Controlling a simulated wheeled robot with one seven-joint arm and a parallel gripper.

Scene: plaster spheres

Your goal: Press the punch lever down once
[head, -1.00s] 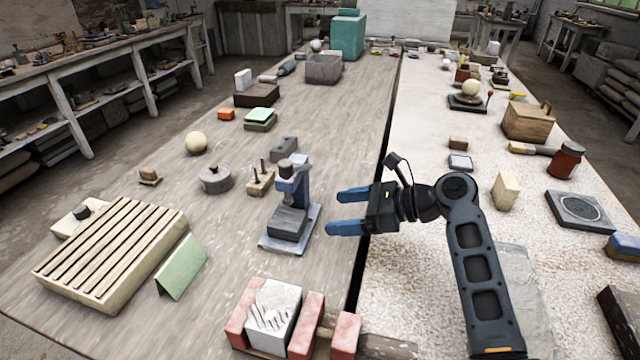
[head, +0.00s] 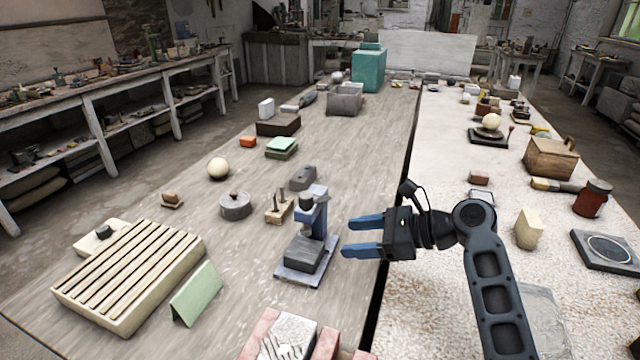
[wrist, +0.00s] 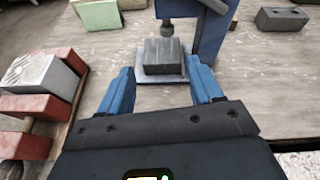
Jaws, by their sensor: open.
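The punch is a small blue press (head: 310,222) on a pale base plate, with a dark grey block (head: 303,253) under its head. It stands upright on the wooden side of the table, left of my gripper. Its grey top (head: 313,192), perhaps the lever, is hard to make out in the head view. My gripper (head: 362,236) is open and empty, its blue fingers pointing left at the press with a small gap. In the wrist view the press column (wrist: 212,30) and the block (wrist: 163,52) show beyond the open fingers (wrist: 165,92); the top of the press is cut off.
A slatted cream rack (head: 130,275) and a green folded card (head: 197,293) lie left of the press. A wooden stand (head: 280,209) and a grey block (head: 302,178) are close behind it. Red blocks around a carved white block (head: 283,338) are in front.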

